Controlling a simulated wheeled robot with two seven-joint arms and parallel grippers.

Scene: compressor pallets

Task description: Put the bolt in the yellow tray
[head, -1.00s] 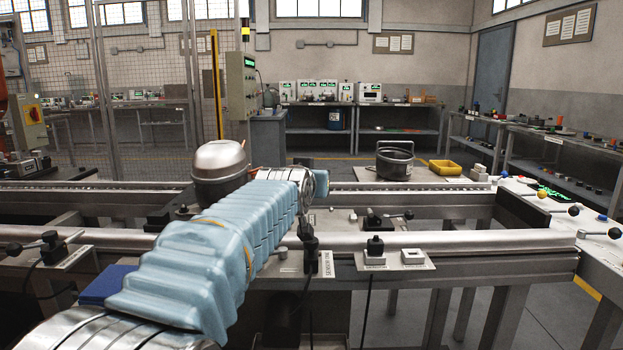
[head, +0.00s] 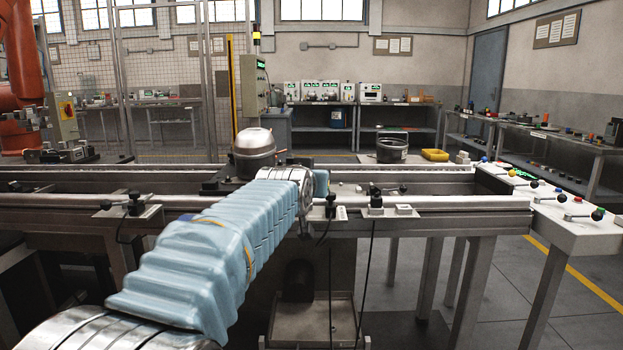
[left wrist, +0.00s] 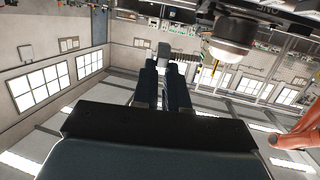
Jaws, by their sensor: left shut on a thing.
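The yellow tray (head: 434,155) sits on the far side of the conveyor, right of a black open pot. My left arm reaches forward in the head view, and its gripper is mostly hidden behind the blue-sleeved arm. In the left wrist view my left gripper (left wrist: 160,75) is shut on the bolt (left wrist: 184,57), whose grey head is at the fingertips and whose threaded shank points to the right. The bolt is not visible in the head view. My right gripper is in neither view.
A domed compressor (head: 253,150) stands on the conveyor just beyond my left arm, and the black pot (head: 392,150) stands further right. The near conveyor rail (head: 440,203) carries small clamps and a sensor. A white control panel (head: 560,205) with knobs is at right; open floor lies below.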

